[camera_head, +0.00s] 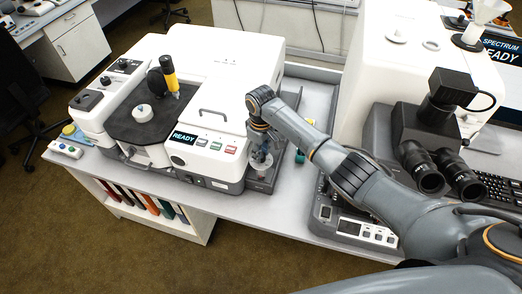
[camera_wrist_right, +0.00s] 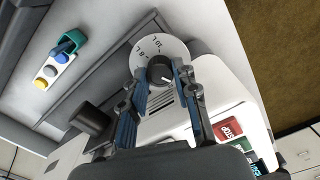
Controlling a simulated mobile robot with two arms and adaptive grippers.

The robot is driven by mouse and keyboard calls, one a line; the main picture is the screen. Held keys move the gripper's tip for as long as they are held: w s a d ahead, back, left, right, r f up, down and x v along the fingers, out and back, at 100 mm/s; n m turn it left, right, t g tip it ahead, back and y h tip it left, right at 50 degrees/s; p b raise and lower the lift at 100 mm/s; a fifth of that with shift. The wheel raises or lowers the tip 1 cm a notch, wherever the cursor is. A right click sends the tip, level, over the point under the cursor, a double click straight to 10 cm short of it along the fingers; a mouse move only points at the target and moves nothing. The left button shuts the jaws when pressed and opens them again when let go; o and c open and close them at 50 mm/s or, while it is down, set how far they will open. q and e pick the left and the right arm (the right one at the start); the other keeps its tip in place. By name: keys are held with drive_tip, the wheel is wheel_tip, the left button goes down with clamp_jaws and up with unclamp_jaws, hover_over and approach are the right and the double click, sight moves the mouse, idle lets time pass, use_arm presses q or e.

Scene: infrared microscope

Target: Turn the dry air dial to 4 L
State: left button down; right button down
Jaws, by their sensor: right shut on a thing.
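The dry air dial shows in the right wrist view as a white disc (camera_wrist_right: 150,50) with dark marks around a dark round knob (camera_wrist_right: 160,67). A pale line on the knob points toward the lower right of that picture. The marks are too small to read for certain. My right gripper (camera_wrist_right: 165,80) has its two blue-padded fingers on either side of the knob and is shut on it. In the head view my right gripper (camera_head: 260,148) is at the right end of the white instrument (camera_head: 235,70); the dial is hard to make out there. My left gripper is not in view.
The instrument's front has a READY screen (camera_head: 184,136) and several coloured buttons close to my right gripper. A microscope (camera_head: 430,130) and a control box (camera_head: 350,225) stand at the right, near my right arm. A small teal-and-white device (camera_wrist_right: 62,58) shows in the wrist view.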

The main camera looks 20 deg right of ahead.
drive_tip(key=m, duration=0.3)
drive_tip(key=shift+m, duration=0.3)
drive_tip(key=m, duration=1)
drive_tip(key=shift+m, duration=2.1)
drive_tip(key=c, duration=1)
unclamp_jaws()
drive_tip(key=shift+r, duration=0.15)
